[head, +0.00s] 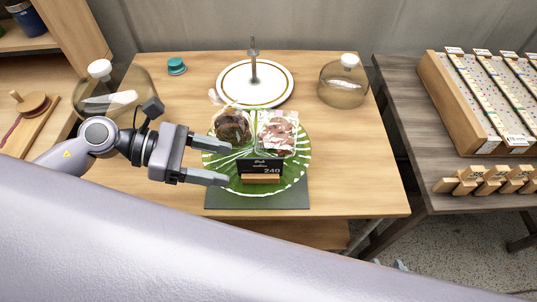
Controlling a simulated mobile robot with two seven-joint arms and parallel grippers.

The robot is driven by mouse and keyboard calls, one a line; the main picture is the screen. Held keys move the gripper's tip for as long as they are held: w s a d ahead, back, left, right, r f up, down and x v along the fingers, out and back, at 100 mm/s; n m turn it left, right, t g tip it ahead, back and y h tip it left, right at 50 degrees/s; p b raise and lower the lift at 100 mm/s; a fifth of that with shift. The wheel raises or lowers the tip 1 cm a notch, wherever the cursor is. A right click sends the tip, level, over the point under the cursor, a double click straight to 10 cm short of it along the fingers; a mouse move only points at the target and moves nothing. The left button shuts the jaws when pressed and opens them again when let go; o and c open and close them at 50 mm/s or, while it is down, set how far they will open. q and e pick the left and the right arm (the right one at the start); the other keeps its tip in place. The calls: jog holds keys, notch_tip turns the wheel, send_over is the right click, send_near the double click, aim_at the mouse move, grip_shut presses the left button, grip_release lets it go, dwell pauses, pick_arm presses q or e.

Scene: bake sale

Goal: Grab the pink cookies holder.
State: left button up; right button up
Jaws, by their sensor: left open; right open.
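A clear bag of pink cookies (277,133) stands on the right part of a green, white-striped plate (302,165). A similar bag with darker brown contents (232,127) stands to its left on the same plate. My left gripper (224,161) is open, with its fingers pointing right over the plate's left edge. It is in front of the brown bag and left of the pink bag, with nothing between its fingers. My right gripper is not in view.
A black price sign (262,168) marked 240 stands at the plate's front. Behind are a white round stand (230,92) with a metal post and a glass dome (343,88). Another dome (115,90) is at left. The wooden table (365,165) is clear at right.

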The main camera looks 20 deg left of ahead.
aim_at(251, 170)
pick_arm(q)
jog(key=shift+w+f, duration=0.1)
jog(key=shift+w, duration=0.05)
jog(key=shift+d, duration=0.3)
jog(key=shift+p+x, duration=0.5)
jog(key=shift+x, duration=0.55)
jog(key=shift+f+p+x, duration=0.25)
jog(key=shift+p+x, duration=0.3)
jog(key=shift+x, duration=1.6)
jog(key=shift+a, duration=0.1)
jog(key=shift+c, duration=0.3)
jog(key=c, duration=1)
